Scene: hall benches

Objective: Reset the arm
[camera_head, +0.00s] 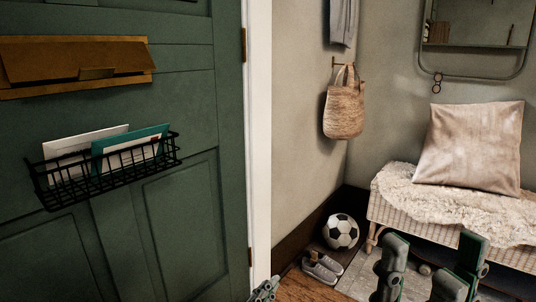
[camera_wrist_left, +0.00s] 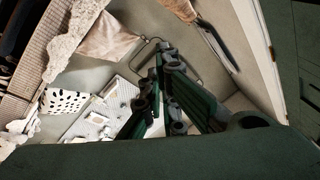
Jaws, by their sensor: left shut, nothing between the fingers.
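My left gripper (camera_head: 265,290) just enters the head view at the bottom edge, near the foot of the door frame. In the left wrist view its dark green fingers (camera_wrist_left: 160,95) are close together, shut and empty. My right gripper (camera_head: 428,270) is at the lower right of the head view, in front of the bench. Its two fingers stand apart with floor and rug showing between them, so it is open, with nothing seen in it. The arms behind both grippers are mostly out of the head view.
A green door (camera_head: 185,120) fills the left, with a black wire basket (camera_head: 110,175) holding envelopes. A wicker bench (camera_head: 400,215) with a cushion (camera_head: 470,145) stands right. A football (camera_head: 341,231) and shoes (camera_head: 322,268) lie on the floor between. A woven bag (camera_head: 344,110) hangs above.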

